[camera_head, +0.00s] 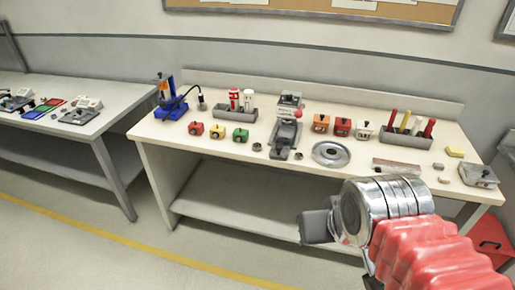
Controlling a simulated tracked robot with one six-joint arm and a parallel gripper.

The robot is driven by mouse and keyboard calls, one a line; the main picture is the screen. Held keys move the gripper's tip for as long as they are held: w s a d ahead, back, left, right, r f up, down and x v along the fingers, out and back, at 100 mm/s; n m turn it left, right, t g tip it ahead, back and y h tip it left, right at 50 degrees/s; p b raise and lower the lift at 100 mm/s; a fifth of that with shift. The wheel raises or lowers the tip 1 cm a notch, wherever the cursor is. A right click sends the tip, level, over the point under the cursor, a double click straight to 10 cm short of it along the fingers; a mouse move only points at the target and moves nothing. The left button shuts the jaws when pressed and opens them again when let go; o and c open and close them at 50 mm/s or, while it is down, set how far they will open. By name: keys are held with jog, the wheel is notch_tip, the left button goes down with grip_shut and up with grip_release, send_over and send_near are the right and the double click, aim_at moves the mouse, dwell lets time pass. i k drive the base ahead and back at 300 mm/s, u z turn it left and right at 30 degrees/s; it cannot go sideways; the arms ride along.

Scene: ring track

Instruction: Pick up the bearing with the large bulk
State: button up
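A large, flat, silver-grey ring-shaped bearing (317,154) lies on the cream top of the right-hand workbench (225,155), near its front edge. Much smaller dark rings lie to its left, one (257,147) in front of the coloured blocks and one (299,156) beside the grey machine. My gripper (312,228) is in the lower right of the view, in front of the bench and apart from the bearing. Only a grey block-like part of it shows past my silver wrist. Its fingertips cannot be made out, and nothing held is visible.
A grey machine (286,132) stands left of the large bearing. Orange, red and white blocks (342,126) and a grey bin (402,138) of coloured cylinders stand behind it. A long flat bar (396,166) lies to its right. A second bench (95,128) is at left; floor between is clear.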

aim_at(256, 146)
jog(key=z, duration=0.35)
jog(key=i, duration=1.1)
jog(key=u, duration=2.3)
